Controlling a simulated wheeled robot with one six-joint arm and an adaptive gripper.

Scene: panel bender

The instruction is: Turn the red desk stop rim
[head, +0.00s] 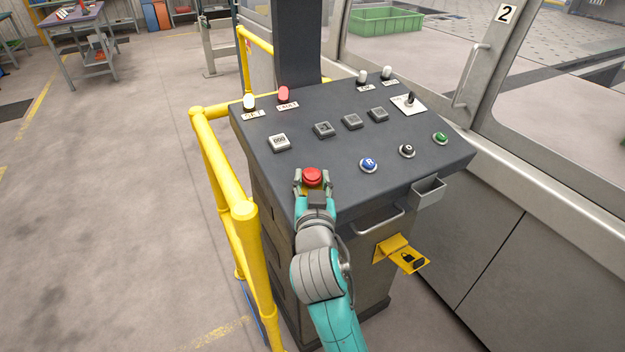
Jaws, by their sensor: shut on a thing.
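The red desk stop (312,176) is a round red button near the front left corner of the dark grey sloped control desk (338,145). My gripper (313,182) is at the button, with one finger on its left side and one on its right. It is shut on the button's rim. My teal and grey arm reaches up to it from the front. The lower part of the rim and its base are hidden by the fingers and the button itself.
Blue (369,165), black (407,150) and green (440,138) buttons lie to the right. Lamps and a small lever (410,99) stand farther back. A yellow rail (233,190) runs close on the left. A yellow lock bracket (402,254) and a handle (378,221) project from the desk front.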

